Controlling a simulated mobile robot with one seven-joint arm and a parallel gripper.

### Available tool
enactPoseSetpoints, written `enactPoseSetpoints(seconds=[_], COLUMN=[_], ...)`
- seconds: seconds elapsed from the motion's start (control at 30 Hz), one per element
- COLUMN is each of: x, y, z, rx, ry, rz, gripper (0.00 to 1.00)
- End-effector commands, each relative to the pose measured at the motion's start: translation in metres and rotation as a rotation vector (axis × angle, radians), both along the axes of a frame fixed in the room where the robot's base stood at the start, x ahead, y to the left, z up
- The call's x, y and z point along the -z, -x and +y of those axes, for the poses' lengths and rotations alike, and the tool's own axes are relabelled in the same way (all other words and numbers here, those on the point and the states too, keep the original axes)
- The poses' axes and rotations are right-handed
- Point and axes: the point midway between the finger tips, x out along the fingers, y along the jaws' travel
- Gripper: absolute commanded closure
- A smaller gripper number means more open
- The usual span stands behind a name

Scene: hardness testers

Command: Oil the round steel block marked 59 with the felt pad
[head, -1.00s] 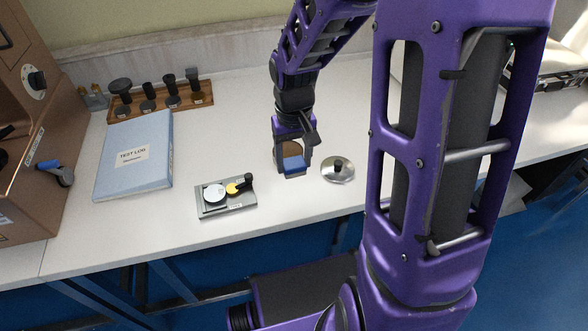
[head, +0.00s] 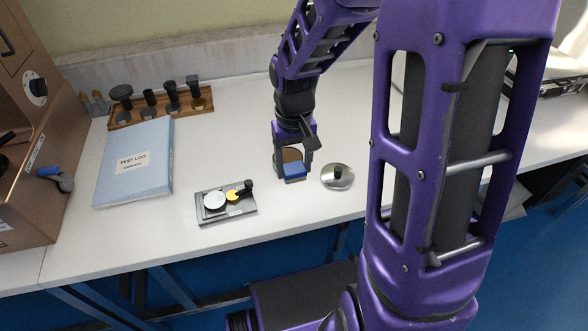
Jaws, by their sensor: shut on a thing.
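My gripper (head: 294,174) is shut on a small blue block (head: 294,172), which looks like the back of the felt pad. It is low over the bench, and I cannot tell whether it touches anything. A brown round surface (head: 289,155) shows just behind the block, between my fingers; it may be an open oil dish. Left of my gripper, a grey tray (head: 208,219) holds a pale round disc (head: 215,200), likely a steel block, and a yellow disc (head: 233,196) by a black-handled piece (head: 245,188). The number 59 is not legible.
A metal lid with a black knob (head: 337,177) lies right of my gripper. A blue test log (head: 134,163) lies at the left, before a wooden rack (head: 160,117) of dark tools. A brown machine (head: 30,190) stands far left. Bench between tray and gripper is clear.

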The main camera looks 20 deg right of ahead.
Motion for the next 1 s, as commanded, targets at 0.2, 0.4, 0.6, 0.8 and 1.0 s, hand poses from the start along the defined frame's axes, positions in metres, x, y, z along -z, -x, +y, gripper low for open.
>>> enactPoseSetpoints(seconds=[0.2,0.4,0.6,0.8,1.0], x=[-0.003,-0.008,-0.007,-0.003,0.003], y=[-0.009,-0.049,-0.094,-0.119,-0.125], z=[0.000,-0.004,-0.011,-0.015,-0.017], rx=[-0.001,-0.001,-0.001,-0.001,0.000], ry=[-0.001,-0.006,-0.006,-0.002,-0.001], rz=[-0.001,0.001,0.001,0.001,0.001], gripper=[0.81,0.81,0.81,0.81,0.81])
